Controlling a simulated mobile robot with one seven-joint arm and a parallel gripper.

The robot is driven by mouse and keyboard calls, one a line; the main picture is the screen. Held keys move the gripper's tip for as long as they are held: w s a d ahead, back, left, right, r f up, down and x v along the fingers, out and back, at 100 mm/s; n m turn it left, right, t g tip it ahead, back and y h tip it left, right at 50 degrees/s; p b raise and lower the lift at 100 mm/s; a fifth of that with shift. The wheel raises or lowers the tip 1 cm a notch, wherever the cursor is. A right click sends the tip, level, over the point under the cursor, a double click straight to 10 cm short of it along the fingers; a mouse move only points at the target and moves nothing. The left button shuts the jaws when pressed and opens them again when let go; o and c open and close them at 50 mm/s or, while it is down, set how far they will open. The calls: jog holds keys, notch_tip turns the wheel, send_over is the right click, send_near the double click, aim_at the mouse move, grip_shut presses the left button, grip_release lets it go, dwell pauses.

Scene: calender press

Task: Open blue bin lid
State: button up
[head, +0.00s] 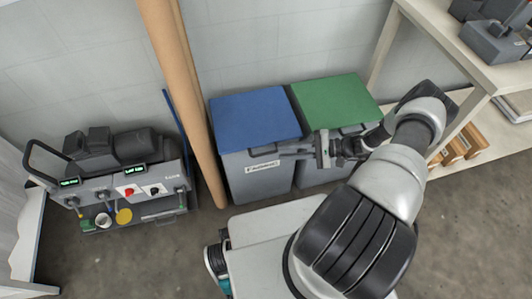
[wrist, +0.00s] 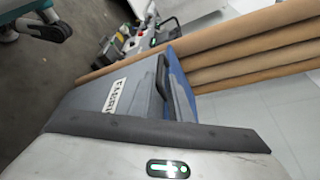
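The blue bin lid (head: 255,118) lies flat and closed on a grey bin (head: 258,180) with a white label on its front. In the wrist view the blue lid (wrist: 181,85) shows edge-on, beside the labelled grey bin side (wrist: 88,104). My gripper (head: 285,152) reaches in from the right, its fingers pointing left at the front edge of the blue lid, near its right corner. I cannot tell whether the fingers touch the lid or how far apart they are; in the wrist view they blend with the grey bin.
A bin with a green lid (head: 335,102) stands right of the blue one. Brown cardboard tubes (head: 180,90) lean close on the left. A grey device on a cart (head: 125,180) stands further left, and a shelf (head: 445,45) at right. Some floor in front is clear.

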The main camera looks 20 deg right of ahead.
aim_at(271, 153)
jog(key=x, duration=0.7)
jog(key=shift+w+a, duration=0.1)
jog(key=shift+a, duration=0.3)
grip_shut()
